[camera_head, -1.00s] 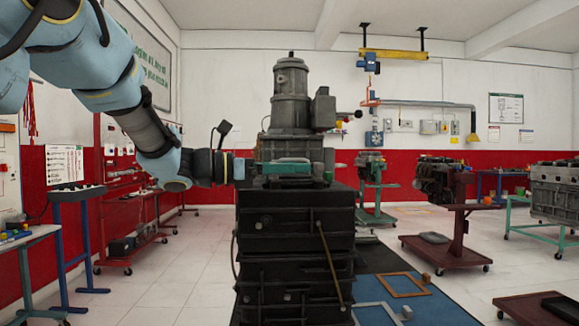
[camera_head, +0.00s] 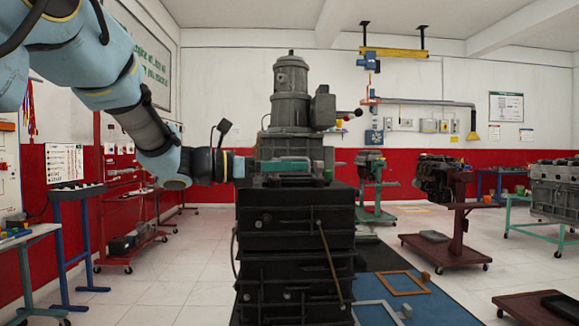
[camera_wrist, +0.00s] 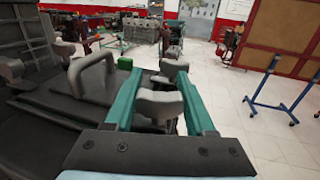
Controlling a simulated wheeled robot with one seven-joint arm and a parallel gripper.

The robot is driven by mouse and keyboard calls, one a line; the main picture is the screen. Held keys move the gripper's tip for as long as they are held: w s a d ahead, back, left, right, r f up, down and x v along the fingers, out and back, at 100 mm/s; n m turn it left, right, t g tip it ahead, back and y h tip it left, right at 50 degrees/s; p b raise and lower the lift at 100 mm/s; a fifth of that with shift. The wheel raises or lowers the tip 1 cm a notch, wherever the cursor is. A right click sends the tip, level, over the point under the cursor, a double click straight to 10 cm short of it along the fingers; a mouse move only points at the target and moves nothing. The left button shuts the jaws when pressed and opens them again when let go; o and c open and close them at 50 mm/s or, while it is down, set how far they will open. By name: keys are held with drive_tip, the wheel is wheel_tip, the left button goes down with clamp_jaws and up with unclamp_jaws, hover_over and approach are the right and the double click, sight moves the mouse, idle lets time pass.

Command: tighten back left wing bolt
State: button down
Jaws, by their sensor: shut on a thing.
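My gripper (camera_wrist: 159,82) has two teal fingers, which also show in the head view (camera_head: 286,165) at the top of the dark machine (camera_head: 295,235). In the wrist view the fingers are shut on a grey wing bolt (camera_wrist: 158,106) that sits between them. A second grey wing bolt (camera_wrist: 174,70) shows just beyond the fingertips. Another grey knob (camera_wrist: 12,68) is at the left of the wrist view. The held bolt is hidden in the head view, and its thread is not visible.
Engine stands (camera_head: 450,220) are at the right, with open floor between.

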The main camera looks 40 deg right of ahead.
drive_tip(key=shift+s+a+r+m+g+y+p, duration=0.1)
drive_tip(key=shift+m+g+y+p, duration=0.3)
drive_tip(key=shift+g, duration=0.2)
drive_tip(key=shift+r+m+g+y+p, duration=0.1)
drive_tip(key=shift+m+g+y+p, duration=0.25)
drive_tip(key=shift+m+g, duration=0.2)
drive_tip(key=shift+s+a+f+m+g+y+p, duration=0.1)
drive_tip(key=shift+s+m+g+y+p, duration=0.15)
drive_tip(key=shift+g, duration=0.2)
drive_tip(key=shift+a+f+m+g+y+p, duration=0.1)
drive_tip(key=shift+m+g+y, duration=0.2)
drive_tip(key=shift+g, duration=0.1)
drive_tip(key=shift+c, duration=1.2)
unclamp_jaws()
drive_tip(key=b+v, duration=0.1)
drive_tip(key=v, duration=0.9)
drive_tip(key=shift+w+a+b, duration=0.25)
drive_tip(key=shift+w+b, duration=0.05)
